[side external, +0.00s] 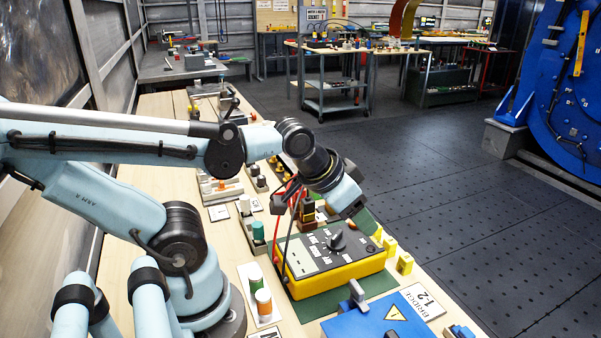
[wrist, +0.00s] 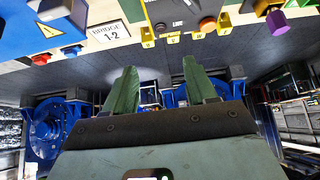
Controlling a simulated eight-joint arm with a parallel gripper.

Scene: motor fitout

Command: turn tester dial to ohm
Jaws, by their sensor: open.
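The tester (side external: 330,262) is a yellow meter with a dark face, lying on a green mat (side external: 305,306) on the bench. Its black dial (side external: 337,241) stands up from the face; I cannot read its setting. My gripper (side external: 362,218) hangs just behind and right of the dial in the side view, apart from it as far as I can tell. In the wrist view its two green fingers (wrist: 160,88) are spread with nothing between them. The tester's edge (wrist: 182,22) shows at the top of that view; the dial cannot be made out there.
Yellow blocks (side external: 404,263) line the tester's right side. A blue box (side external: 372,322) with a warning triangle stands in front, beside a "BRIDGE 1-2" card (side external: 423,300). Red and black leads (side external: 277,240) rise at the tester's left. Open floor (side external: 480,220) lies right.

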